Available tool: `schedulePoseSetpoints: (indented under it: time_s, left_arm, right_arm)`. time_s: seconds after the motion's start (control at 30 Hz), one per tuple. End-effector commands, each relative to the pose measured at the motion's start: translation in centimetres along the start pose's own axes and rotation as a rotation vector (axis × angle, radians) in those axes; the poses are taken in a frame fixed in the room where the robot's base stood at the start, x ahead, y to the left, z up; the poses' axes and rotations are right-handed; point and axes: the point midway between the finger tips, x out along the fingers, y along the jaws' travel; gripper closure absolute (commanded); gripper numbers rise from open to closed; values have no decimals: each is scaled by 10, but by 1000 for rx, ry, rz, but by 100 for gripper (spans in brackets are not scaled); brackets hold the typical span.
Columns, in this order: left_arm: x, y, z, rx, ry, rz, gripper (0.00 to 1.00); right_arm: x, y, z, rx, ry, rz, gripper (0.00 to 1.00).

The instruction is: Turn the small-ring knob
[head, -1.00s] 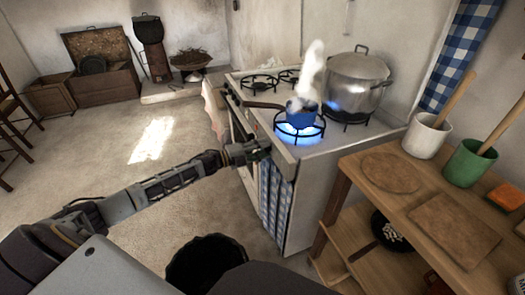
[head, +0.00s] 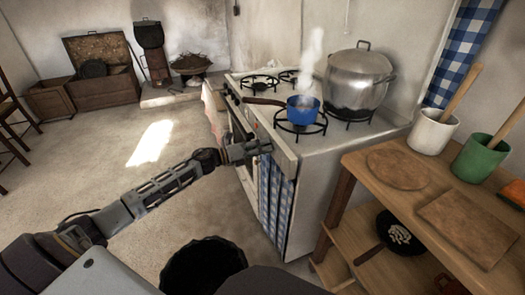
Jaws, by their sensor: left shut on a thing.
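The white stove (head: 345,165) stands right of centre, its knobs along the front edge. My left gripper (head: 262,149) is at the right end of that front panel, shut on a knob there. Its fingers hide the knob, so I cannot tell its angle or which ring it serves. A small blue saucepan (head: 303,112) with a dark handle steams on the front burner (head: 285,126). A large lidded metal pot (head: 358,82) stands on the burner behind it. No flame shows under either. My right gripper is not in view.
A wooden shelf table (head: 368,195) at the right holds a white crock (head: 430,133), a green crock (head: 480,160) and boards. A dark pan (head: 397,235) lies on its lower shelf. A checked cloth (head: 274,195) hangs below my gripper.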

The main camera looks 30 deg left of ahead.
Motion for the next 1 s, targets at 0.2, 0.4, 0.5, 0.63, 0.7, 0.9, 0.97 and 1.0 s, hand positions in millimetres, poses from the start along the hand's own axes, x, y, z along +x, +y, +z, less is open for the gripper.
schedulePoseSetpoints:
  time_s: [0.2,0.4,0.5,0.63,0.7,0.9,0.97,1.0]
  left_arm:
    - [0,2,-3,63,4,2,90]
    - [0,1,-3,76,4,2,90]
    - [0,1,-3,76,4,2,90]
    - [0,1,-3,75,4,2,90]
    - [0,1,-3,75,4,1,59]
    - [0,1,-2,75,2,1,44]
    - [0,1,-1,75,2,1,44]
    - [0,0,-1,75,2,1,44]
  right_arm:
    - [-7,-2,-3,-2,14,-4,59]
    - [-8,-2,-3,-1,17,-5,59]
    - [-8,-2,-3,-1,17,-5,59]
    - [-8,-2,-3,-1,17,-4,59]
    - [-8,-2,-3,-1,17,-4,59]
    - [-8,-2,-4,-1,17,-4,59]
    - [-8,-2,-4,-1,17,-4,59]
    - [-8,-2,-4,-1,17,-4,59]
